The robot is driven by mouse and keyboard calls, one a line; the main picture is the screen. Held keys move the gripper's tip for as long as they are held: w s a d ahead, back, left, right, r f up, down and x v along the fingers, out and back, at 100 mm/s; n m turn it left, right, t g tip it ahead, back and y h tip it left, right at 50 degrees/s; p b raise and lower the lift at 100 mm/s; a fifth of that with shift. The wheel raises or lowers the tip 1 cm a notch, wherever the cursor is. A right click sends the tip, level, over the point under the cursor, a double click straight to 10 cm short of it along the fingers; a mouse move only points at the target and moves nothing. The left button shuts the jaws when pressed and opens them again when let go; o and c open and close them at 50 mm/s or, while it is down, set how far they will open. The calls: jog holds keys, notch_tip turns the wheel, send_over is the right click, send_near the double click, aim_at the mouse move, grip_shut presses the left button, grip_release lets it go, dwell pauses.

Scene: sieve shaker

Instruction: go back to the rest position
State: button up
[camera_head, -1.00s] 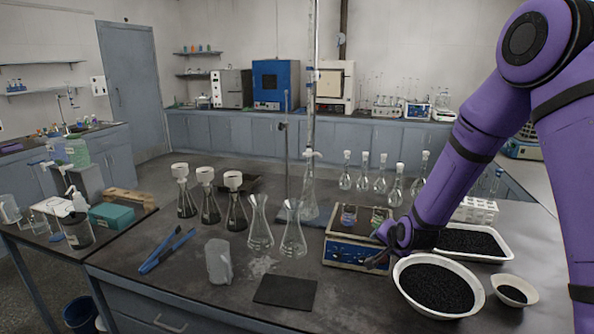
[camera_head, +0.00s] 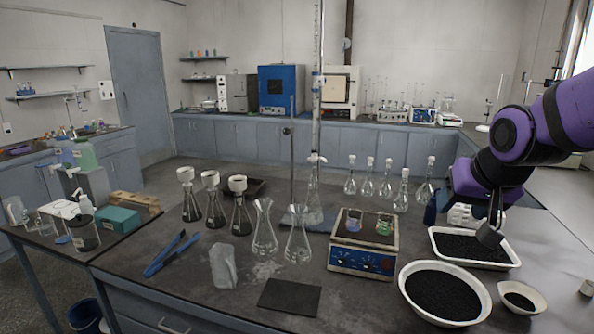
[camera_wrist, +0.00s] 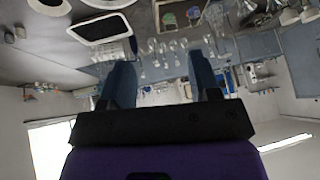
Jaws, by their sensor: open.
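My gripper (camera_head: 462,222) is at the right in the head view, at the end of my purple arm, above the bench by the black-filled tray. It is open, and its two fingers stand wide apart in the wrist view (camera_wrist: 162,80) with nothing between them. The blue shaker box (camera_head: 361,262) stands on the bench to the left of my gripper and apart from it. Two small glass vessels, one with bluish and one with green contents, stand on its top.
A white tray (camera_head: 518,259) of black grains lies below my gripper, with a large white bowl (camera_head: 404,291) and small bowl (camera_head: 541,304) in front. Glass flasks (camera_head: 264,236) and a tall burette (camera_head: 317,110) stand left of the shaker. Open air surrounds my upper arm.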

jog(key=s+r+n, duration=0.1)
jog(key=s+r, duration=0.1)
jog(key=s, duration=0.6)
jog(key=s+d+r+n+g, duration=0.1)
jog(key=s+r, duration=0.1)
jog(key=s, duration=0.7)
jog(key=shift+d+g, duration=0.2)
jog(key=shift+g, duration=0.1)
